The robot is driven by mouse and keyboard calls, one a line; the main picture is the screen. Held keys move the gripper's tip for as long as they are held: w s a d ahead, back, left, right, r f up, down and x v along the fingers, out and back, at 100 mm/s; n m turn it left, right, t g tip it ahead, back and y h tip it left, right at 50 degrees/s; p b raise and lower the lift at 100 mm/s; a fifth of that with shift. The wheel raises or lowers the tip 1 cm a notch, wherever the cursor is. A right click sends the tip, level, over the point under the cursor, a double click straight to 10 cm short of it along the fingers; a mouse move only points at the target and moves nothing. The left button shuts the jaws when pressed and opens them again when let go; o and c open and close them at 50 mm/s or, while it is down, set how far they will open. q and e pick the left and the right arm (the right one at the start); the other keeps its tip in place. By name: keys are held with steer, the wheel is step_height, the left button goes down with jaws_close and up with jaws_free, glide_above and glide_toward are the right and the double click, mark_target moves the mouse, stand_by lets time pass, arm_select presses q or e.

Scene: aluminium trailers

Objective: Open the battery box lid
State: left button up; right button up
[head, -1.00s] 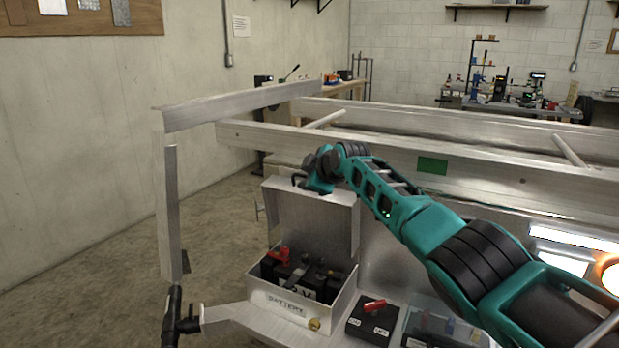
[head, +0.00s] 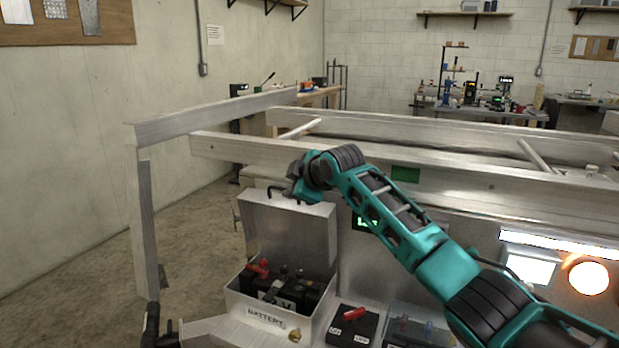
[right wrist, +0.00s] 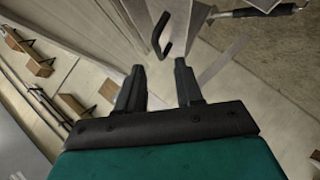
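The battery box (head: 231,305) is a pale metal box with a "BATTERY" label, at the lower left of the head view. Its lid (head: 290,235) stands raised, about upright, at the back of the box. A black battery (head: 300,290) with a red terminal cap shows inside. The lid's dark handle (head: 272,190) is at its top edge; a dark handle (right wrist: 166,36) also shows in the right wrist view, beyond the fingertips. My right gripper (right wrist: 158,72) is open with nothing between its fingers. In the head view the right gripper (head: 298,192) is at the lid's top edge, beside the handle.
A black box with a red switch (head: 353,314) sits right of the battery box. Metal trailer rails (head: 330,160) run behind the lid. A lit lamp (head: 588,278) is at right. The floor (head: 200,235) at left is open.

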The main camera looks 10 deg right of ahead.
steer(key=v, duration=0.7)
stand_by(0.3)
steer(key=s+f+m, duration=0.3)
steer(key=s+f, duration=0.3)
steer(key=f, duration=0.6)
steer(key=s+f+m, duration=0.3)
steer(key=s+f, duration=0.3)
steer(key=f, duration=0.6)
steer(key=s+d+f+m, duration=0.2)
steer(key=s+f, duration=0.2)
steer(key=s, duration=0.4)
steer(key=s+d+f+m+h, duration=0.1)
steer(key=s+d+f+m, duration=0.1)
steer(key=s+f, duration=0.3)
steer(key=s+d+f+m+h, duration=0.1)
steer(key=s+f, duration=0.4)
steer(key=s, duration=0.6)
steer(key=shift+s+d+m, duration=0.4)
steer(key=shift+d+m, duration=0.1)
steer(key=shift+m, duration=0.2)
steer(key=shift+d, duration=0.1)
